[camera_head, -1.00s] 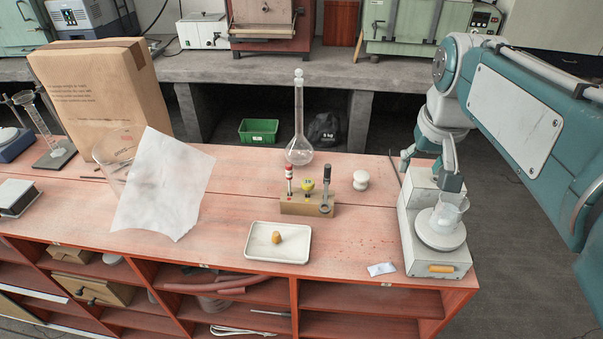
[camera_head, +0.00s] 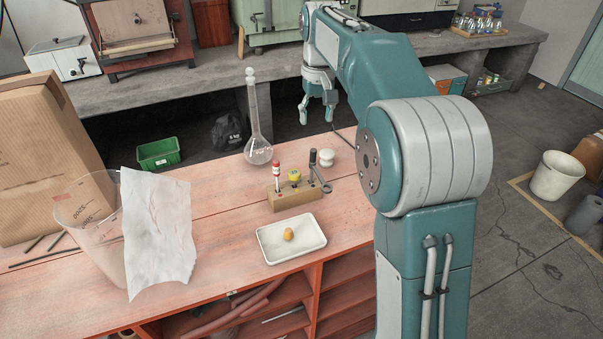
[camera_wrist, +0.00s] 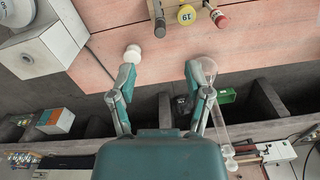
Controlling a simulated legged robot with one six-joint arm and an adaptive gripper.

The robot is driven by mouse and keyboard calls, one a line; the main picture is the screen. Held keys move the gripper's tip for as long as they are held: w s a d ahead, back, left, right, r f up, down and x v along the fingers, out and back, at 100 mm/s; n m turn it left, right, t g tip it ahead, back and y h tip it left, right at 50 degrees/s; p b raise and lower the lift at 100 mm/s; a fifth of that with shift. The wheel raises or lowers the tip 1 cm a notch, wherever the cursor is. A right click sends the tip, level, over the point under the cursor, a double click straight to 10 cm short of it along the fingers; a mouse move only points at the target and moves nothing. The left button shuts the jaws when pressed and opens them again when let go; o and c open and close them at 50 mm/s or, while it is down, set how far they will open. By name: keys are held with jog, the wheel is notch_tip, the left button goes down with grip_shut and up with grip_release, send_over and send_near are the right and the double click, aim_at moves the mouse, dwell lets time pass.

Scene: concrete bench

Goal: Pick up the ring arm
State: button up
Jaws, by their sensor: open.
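The ring arm (camera_head: 318,174), a grey rod with a dark top and a small ring low at its front, stands at the right end of a wooden block (camera_head: 293,198). A red-and-white piece (camera_head: 276,176) and a yellow-topped piece (camera_head: 294,176) stand in the same block. In the wrist view the ring arm's dark end (camera_wrist: 159,22) shows at the top edge; the rest is cut off. My gripper (camera_head: 317,114) is open and empty, above and behind the block near the bench's far edge. Its fingers also show in the wrist view (camera_wrist: 160,76), apart from the ring arm.
A white knob (camera_head: 327,158) sits just behind the ring arm. A tall glass flask (camera_head: 258,152) stands behind the block to the left. A white tray (camera_head: 264,246) with a small orange-brown piece lies in front. A beaker (camera_head: 88,225) and paper sheet stand left.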

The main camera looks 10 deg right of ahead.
aim_at(312, 150)
jog(key=shift+w+a+f, duration=0.1)
jog(key=shift+a+f, duration=0.15)
jog(key=shift+a, duration=0.1)
jog(key=f, duration=0.9)
jog(key=shift+w+a+f, duration=0.1)
jog(key=shift+w+f, duration=0.25)
jog(key=shift+f, duration=0.4)
jog(key=shift+d, duration=0.5)
grip_shut()
jog(key=shift+a, duration=0.3)
